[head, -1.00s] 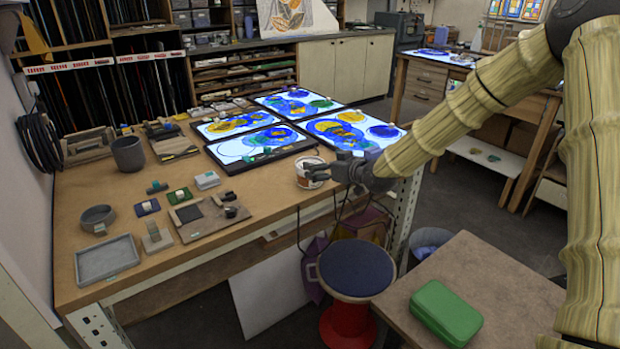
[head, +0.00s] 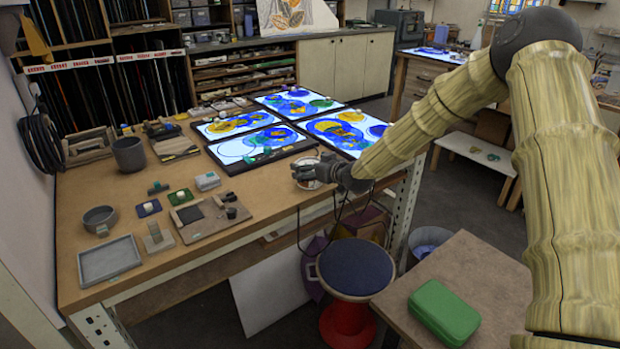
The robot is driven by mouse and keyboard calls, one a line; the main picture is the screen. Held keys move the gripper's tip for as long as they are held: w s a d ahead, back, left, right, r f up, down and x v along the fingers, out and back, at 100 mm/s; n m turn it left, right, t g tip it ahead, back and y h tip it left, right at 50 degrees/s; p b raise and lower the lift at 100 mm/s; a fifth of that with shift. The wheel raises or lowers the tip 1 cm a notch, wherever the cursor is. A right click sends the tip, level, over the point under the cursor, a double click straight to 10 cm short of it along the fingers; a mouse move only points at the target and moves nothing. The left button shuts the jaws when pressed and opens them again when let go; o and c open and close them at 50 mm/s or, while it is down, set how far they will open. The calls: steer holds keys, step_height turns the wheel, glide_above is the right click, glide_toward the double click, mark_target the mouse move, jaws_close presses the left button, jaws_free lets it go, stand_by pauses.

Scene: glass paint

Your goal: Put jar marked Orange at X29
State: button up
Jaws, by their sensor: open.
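A small pale jar (head: 309,184) stands on the wooden workbench (head: 250,205) near its right front edge. I cannot read any marking on it. My gripper (head: 303,172) reaches in from the right, low over the bench. Its dark fingers are open and lie at the jar, overlapping it in this view and covering much of it. I cannot tell whether they touch it. No X29 mark can be made out in the head view.
Lit glass panels (head: 262,147) lie just behind the jar. A board with dark tools (head: 212,217), a grey tray (head: 110,262) and a grey pot (head: 129,155) stand to the left. A stool (head: 355,267) and a green case (head: 444,312) are in front of the bench.

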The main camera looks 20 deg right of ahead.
steer(key=c, duration=1.1)
steer(key=shift+c, duration=0.4)
steer(key=shift+r, duration=0.15)
